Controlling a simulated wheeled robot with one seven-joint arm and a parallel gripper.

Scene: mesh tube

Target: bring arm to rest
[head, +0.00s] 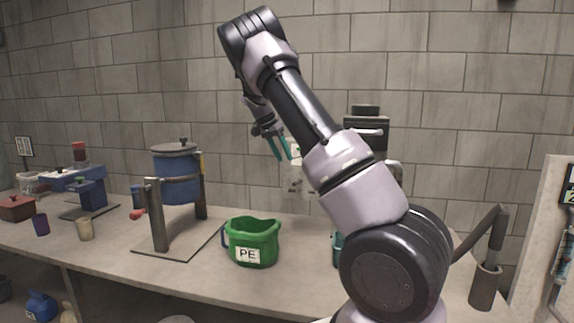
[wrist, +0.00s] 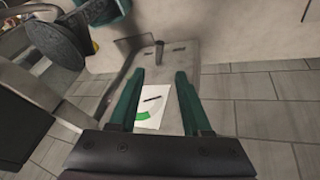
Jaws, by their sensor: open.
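My arm rises from the lower right in the head view and bends at a high elbow, with the forearm end hanging down to the left. My gripper (head: 281,156) has two teal fingers pointing down, held in the air above the worktop behind and to the right of the green bucket. In the wrist view my gripper (wrist: 161,73) shows its two fingers apart with nothing between them. Beyond them is a grey panel with a white sheet (wrist: 152,107) bearing a green mark.
A green bucket (head: 254,243) labelled PE stands on the worktop (head: 190,285). Left of it are a blue pot (head: 180,188) on a metal stand, a blue device (head: 90,190) and small cups. A dark machine (head: 367,128) stands behind my arm. A tiled wall closes the back.

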